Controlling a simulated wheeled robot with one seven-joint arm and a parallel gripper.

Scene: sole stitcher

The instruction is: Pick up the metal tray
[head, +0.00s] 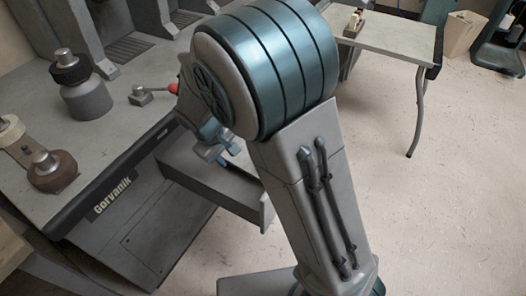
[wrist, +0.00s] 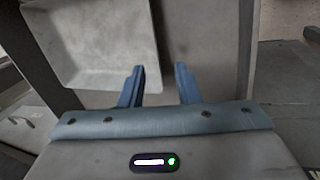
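The metal tray (wrist: 95,45) is a shallow, pale grey, empty tray at the upper left of the wrist view. It lies inside an open grey drawer (wrist: 246,45). My gripper (wrist: 160,70) is open and empty, with two blue fingers apart. In the picture, the left finger overlaps the tray's near right corner and the right finger is right of its edge. I cannot tell how high the fingers are above it. In the head view my gripper (head: 216,150) is over the drawer (head: 212,182), partly hidden by my arm. The tray cannot be made out there.
The drawer sticks out from a grey machine bench (head: 45,195) marked Gorvanik. On the bench are a grey canister (head: 86,98), a brown-based fixture (head: 52,172) and a red-knobbed lever (head: 148,95). A side table (head: 395,38) stands at the upper right.

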